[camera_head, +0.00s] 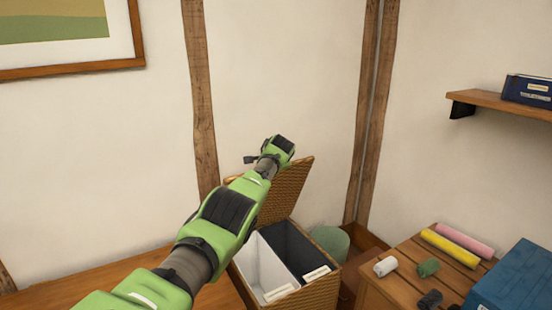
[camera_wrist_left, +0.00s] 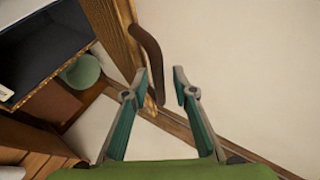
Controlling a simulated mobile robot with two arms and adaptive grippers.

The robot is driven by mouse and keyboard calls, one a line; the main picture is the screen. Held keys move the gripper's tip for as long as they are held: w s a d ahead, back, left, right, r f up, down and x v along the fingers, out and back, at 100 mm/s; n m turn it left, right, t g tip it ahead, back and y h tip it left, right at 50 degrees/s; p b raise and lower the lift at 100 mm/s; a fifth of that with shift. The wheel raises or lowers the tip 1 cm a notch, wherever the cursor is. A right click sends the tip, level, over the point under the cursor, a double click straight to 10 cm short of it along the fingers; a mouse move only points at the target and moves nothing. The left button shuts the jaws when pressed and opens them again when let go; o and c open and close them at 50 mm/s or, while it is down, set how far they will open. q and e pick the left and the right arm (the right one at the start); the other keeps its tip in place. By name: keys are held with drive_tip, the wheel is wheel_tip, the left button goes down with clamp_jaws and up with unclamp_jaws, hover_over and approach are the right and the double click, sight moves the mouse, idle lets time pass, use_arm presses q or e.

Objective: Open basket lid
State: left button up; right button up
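The woven wicker basket (camera_head: 318,296) stands against the back wall with its lid (camera_head: 288,190) raised steeply. Inside it are a white liner (camera_head: 267,265) and a dark liner (camera_head: 297,249), each with a pale label. My left arm reaches over the basket and hides part of the lid. In the left wrist view my left gripper (camera_wrist_left: 159,72) is open beside the lid's edge (camera_wrist_left: 116,38). A brown curved handle (camera_wrist_left: 148,58) on the lid reaches down into the gap between the fingers. I cannot tell whether it touches either finger. My right gripper is not in view.
A wooden table (camera_head: 402,284) at right holds pink (camera_head: 465,241) and yellow (camera_head: 457,248) rolls, small rolls and a blue box (camera_head: 515,280). A wall shelf (camera_head: 497,104) is at upper right. A wooden surface (camera_head: 110,278) lies left.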

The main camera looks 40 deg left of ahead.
use_arm(q)
drive_tip(key=shift+s+d, duration=0.1)
drive_tip(key=v, duration=1.1)
drive_tip(key=shift+s+r, duration=0.15)
drive_tip(key=shift+r, duration=0.15)
drive_tip(key=shift+d+f, duration=0.1)
drive_tip(key=shift+d, duration=0.1)
idle(0.4)
